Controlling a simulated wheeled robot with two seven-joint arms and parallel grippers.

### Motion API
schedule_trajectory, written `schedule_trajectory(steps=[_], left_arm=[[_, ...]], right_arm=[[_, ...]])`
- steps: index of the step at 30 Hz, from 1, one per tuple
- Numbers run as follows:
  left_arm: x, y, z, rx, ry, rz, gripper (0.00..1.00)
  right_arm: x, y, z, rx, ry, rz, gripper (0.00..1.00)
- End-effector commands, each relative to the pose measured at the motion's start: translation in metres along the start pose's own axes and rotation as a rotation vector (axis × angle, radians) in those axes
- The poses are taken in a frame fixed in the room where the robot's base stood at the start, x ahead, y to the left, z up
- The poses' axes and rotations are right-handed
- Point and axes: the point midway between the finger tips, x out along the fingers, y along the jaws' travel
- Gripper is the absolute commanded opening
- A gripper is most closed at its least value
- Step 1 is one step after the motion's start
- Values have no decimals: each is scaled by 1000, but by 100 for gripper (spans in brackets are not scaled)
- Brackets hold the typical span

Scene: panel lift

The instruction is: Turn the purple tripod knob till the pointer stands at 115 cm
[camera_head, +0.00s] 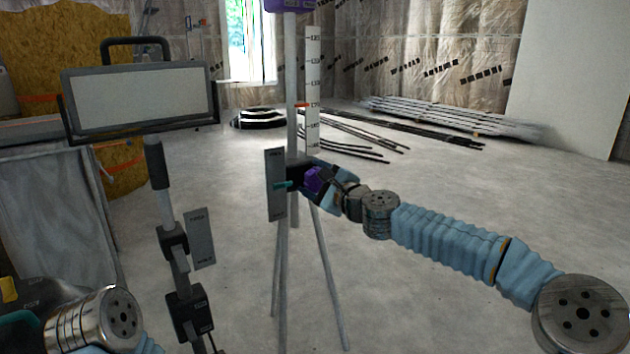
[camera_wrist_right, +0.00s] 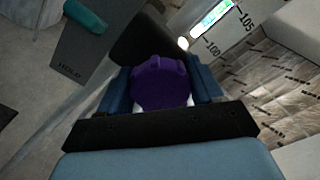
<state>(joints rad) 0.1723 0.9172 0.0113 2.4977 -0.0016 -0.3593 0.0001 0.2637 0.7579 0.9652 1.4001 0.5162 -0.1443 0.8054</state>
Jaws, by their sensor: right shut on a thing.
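The purple tripod knob (camera_head: 314,179) sits on the tripod column, and it also fills the middle of the right wrist view (camera_wrist_right: 160,82). My right gripper (camera_head: 318,182) is shut on it, with one blue finger on each side in the wrist view (camera_wrist_right: 160,88). The scale (camera_head: 312,70) stands upright above the knob. The orange pointer (camera_head: 302,105) appears at about the 110 mark; the small print makes this uncertain. In the wrist view the lower scale (camera_wrist_right: 228,25) shows 100 and 105, without the pointer. My left gripper is out of the picture.
A grey plate (camera_head: 275,200) with a teal lever (camera_head: 286,185) is just left of the knob. The tripod's legs (camera_head: 328,285) spread below my right arm. A work lamp (camera_head: 138,98) stands at left. Open floor (camera_head: 450,190) lies at right, with stacked metal profiles (camera_head: 450,118) behind.

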Motion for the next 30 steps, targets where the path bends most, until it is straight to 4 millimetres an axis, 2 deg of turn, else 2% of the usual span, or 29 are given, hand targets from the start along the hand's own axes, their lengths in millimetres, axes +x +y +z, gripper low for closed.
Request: schedule_trajectory(steps=[30], left_arm=[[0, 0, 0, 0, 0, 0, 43]], right_arm=[[0, -3, -2, 967, 0, 4, 35]])
